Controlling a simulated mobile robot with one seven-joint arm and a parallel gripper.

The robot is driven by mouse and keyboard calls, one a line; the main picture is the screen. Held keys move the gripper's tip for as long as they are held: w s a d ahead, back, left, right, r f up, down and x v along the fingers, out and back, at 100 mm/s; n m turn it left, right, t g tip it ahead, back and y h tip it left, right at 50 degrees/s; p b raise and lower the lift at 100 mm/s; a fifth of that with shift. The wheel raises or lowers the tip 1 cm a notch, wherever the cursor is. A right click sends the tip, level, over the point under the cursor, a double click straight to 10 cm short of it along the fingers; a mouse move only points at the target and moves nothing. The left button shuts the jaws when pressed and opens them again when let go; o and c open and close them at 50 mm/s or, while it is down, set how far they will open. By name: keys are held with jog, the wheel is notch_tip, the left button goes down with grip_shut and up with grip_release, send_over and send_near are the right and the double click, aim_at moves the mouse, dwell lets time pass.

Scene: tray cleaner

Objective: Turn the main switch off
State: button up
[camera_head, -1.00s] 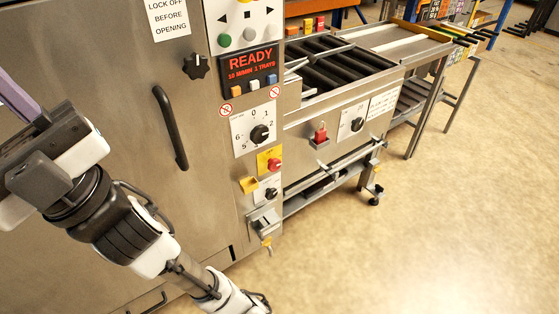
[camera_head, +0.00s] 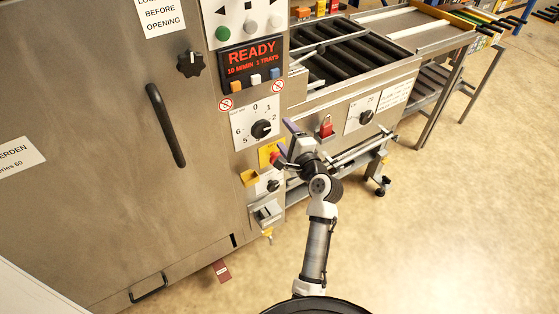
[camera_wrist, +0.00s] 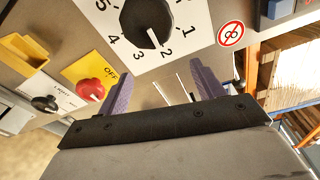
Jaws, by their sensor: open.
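The red rotary switch (camera_wrist: 90,89) sits on a yellow plate (camera_wrist: 92,72) marked OFF in the wrist view, left of my gripper (camera_wrist: 160,68). The switch also shows in the head view (camera_head: 276,158), partly covered by my gripper (camera_head: 283,142). My gripper has purple fingers, spread apart with nothing between them. It is close to the control panel, beside the switch. In the wrist view the left finger lies just right of the switch. I cannot tell whether they touch. The exact position of the switch handle is too small to tell.
A black numbered dial (camera_head: 261,129) is above the switch. A yellow bracket (camera_head: 250,178) and a small black knob (camera_head: 272,185) are below it. A red padlock-like part (camera_head: 326,127) is at the right. The door handle (camera_head: 165,125) is left. The floor at right is clear.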

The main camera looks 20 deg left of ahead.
aim_at(275, 157)
jog(key=s+d+f+m+g+y, duration=0.1)
jog(key=s+d+f+m, duration=0.25)
jog(key=f+m, duration=0.4)
jog(key=s+d+f+m+y, duration=0.1)
jog(key=s+d+f+m, duration=0.1)
jog(key=d+f+m, duration=0.4)
jog(key=f+p+x, duration=0.2)
jog(key=x, duration=1.3)
jog(key=shift+s+a, duration=0.25)
jog(key=shift+a, duration=0.1)
jog(key=shift+f+m, duration=0.1)
jog(key=shift+m, duration=0.15)
jog(key=c, duration=1)
jog(key=shift+o, duration=0.2)
